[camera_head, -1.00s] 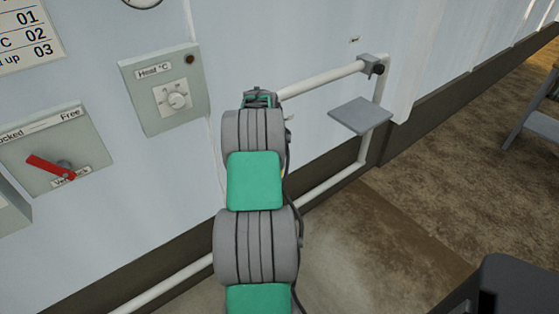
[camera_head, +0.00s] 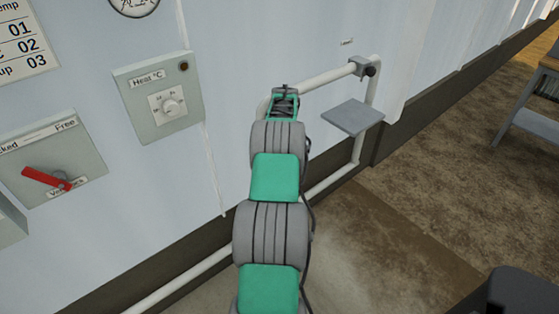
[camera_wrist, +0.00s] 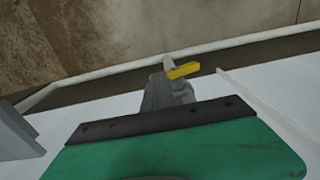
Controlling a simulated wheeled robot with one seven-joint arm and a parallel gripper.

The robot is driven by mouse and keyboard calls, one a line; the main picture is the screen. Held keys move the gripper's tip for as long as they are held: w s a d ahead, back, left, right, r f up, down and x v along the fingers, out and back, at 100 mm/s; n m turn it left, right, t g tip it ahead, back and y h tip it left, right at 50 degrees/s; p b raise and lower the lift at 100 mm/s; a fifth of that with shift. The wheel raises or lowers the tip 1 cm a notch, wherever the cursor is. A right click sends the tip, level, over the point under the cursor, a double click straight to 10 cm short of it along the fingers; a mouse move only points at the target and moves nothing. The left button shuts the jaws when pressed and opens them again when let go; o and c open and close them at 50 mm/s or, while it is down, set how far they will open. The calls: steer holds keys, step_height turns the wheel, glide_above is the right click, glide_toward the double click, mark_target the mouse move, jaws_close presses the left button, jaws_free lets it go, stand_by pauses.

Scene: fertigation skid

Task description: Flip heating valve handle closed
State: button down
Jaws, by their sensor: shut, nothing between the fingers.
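A yellow valve handle (camera_wrist: 183,71) shows in the wrist view, beside the white pipe, just past the tips of my gripper. My gripper (camera_wrist: 168,82) is shut and empty, its grey fingers pointing toward the handle. I cannot tell whether the fingers touch it. In the head view the handle and my fingertips are hidden behind my arm, which reaches toward the white pipe (camera_head: 322,80) on the wall.
A small grey shelf (camera_head: 352,117) sits right of my arm. A heat dial box (camera_head: 160,98) and a panel with a red lever (camera_head: 47,179) are on the wall at left. A trestle-like table (camera_head: 540,118) stands far right.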

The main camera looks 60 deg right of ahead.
steer(key=shift+s+d+f+b, duration=0.2)
steer(key=shift+d+f+b, duration=0.05)
steer(key=shift+d+f, duration=0.25)
steer(key=shift+s+d+f+b, duration=0.15)
steer(key=shift+d+f+b, duration=0.05)
steer(key=shift+d+f, duration=0.25)
